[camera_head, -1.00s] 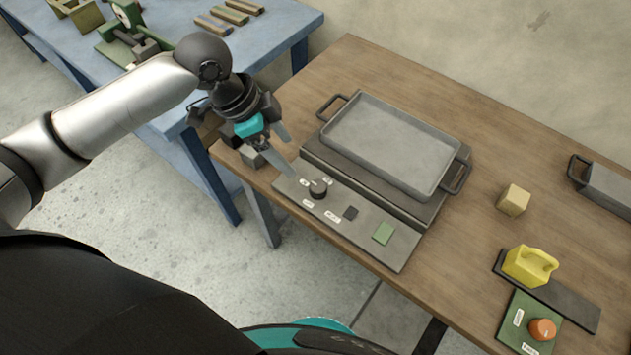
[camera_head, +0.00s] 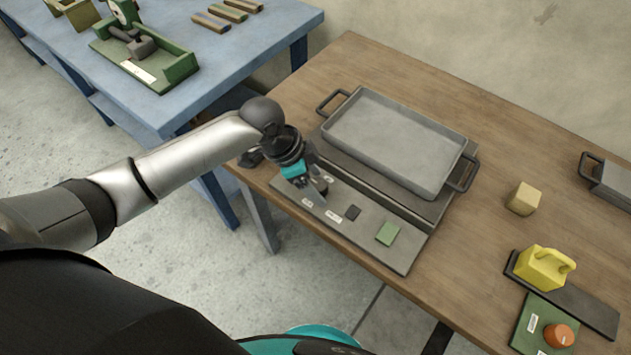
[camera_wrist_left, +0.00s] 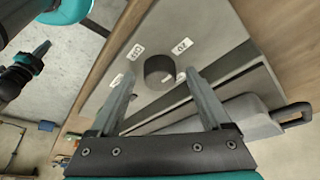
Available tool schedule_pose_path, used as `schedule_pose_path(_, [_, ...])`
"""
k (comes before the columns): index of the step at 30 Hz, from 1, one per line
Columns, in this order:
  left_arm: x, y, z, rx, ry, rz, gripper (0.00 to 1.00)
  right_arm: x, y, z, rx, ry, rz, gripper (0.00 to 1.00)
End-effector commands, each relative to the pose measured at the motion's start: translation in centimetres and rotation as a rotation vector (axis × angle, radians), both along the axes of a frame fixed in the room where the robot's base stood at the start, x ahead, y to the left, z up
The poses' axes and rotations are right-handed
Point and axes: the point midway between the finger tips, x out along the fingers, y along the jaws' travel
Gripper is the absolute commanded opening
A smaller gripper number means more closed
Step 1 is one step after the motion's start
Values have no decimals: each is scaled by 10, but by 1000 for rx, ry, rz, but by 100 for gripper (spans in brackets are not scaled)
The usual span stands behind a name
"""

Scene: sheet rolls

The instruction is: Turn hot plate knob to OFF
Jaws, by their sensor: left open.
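The hot plate's control panel (camera_head: 375,229) lies at the front of the brown table, with a dark round knob (camera_head: 320,185) near its left end. The left gripper partly covers the knob in the head view. A dark part at the wrist view's left edge looks like my right gripper (camera_wrist_left: 38,55).
A grey tray pan (camera_head: 395,140) with handles sits on the hot plate behind the panel. A green square (camera_head: 388,233) and a dark square (camera_head: 352,212) are on the panel. A yellow can (camera_head: 541,268), a tan block (camera_head: 523,199) and an orange knob (camera_head: 558,335) are to the right.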

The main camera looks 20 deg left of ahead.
Motion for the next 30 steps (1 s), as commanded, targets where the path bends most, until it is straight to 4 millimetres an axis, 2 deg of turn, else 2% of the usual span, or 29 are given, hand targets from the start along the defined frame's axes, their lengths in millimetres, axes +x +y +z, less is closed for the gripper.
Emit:
schedule_pose_path(7, [0, -1, 0, -1, -1, -1, 81, 0, 0, 0, 0, 0, 1, 0])
schedule_pose_path(27, [0, 0, 0, 0, 0, -1, 6, 0, 1, 0, 1, -1, 3, 0])
schedule_pose_path(30, [0, 0, 0, 0, 0, 0, 0, 0, 1, 0, 1, -1, 3, 0])
